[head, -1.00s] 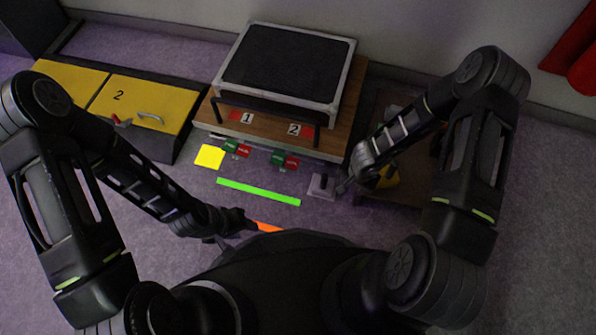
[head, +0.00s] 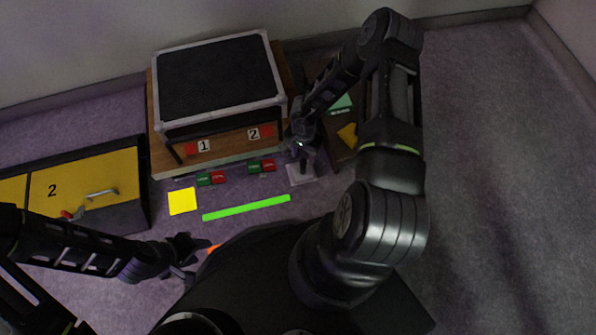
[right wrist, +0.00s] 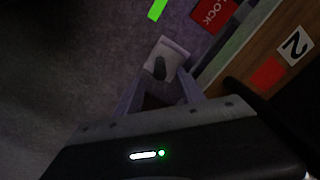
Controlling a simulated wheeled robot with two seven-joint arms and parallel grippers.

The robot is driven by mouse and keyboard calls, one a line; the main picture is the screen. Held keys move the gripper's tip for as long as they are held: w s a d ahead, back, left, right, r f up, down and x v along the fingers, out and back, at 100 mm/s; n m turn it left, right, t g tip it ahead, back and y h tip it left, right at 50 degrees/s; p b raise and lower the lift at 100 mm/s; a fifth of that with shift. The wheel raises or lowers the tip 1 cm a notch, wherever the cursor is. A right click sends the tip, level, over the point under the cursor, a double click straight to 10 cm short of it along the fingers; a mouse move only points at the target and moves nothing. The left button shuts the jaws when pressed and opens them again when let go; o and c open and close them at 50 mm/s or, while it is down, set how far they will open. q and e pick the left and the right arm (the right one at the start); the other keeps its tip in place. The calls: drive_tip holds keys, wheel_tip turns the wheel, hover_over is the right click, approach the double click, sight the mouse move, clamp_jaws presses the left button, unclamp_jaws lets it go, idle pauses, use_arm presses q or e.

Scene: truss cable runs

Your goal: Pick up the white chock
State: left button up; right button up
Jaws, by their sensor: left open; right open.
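The white chock (head: 303,178), a pale flat block with a dark upright grip, sits on the floor in front of the wooden platform's right end. It also shows in the right wrist view (right wrist: 176,52), just beyond the fingertips. My right gripper (head: 303,158) is open above the chock in the head view and hides part of it. In the right wrist view the open right fingers (right wrist: 160,92) point at the chock, and the dark grip lies roughly between their lines. Whether they touch it I cannot tell. My left gripper (head: 196,262) is open and empty, low at the left, near an orange strip (head: 213,248).
A black-topped case (head: 218,77) stands on a wooden platform (head: 158,150). Red and green blocks (head: 211,178) lie along its front. A yellow square (head: 182,201) and green strip (head: 246,208) mark the floor. A brown shelf (head: 338,150) stands right of the chock; a yellow cabinet (head: 75,190) stands left.

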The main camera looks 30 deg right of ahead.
sight(303, 165)
drive_tip(key=shift+f+b, duration=0.65)
drive_tip(key=shift+f, duration=0.65)
wheel_tip(303, 165, down, 5)
drive_tip(key=b, duration=0.3)
drive_tip(key=shift+w+d+f, duration=0.1)
drive_tip(key=shift+d+f, duration=0.05)
drive_tip(key=shift+c, duration=0.4)
clamp_jaws()
idle(0.6)
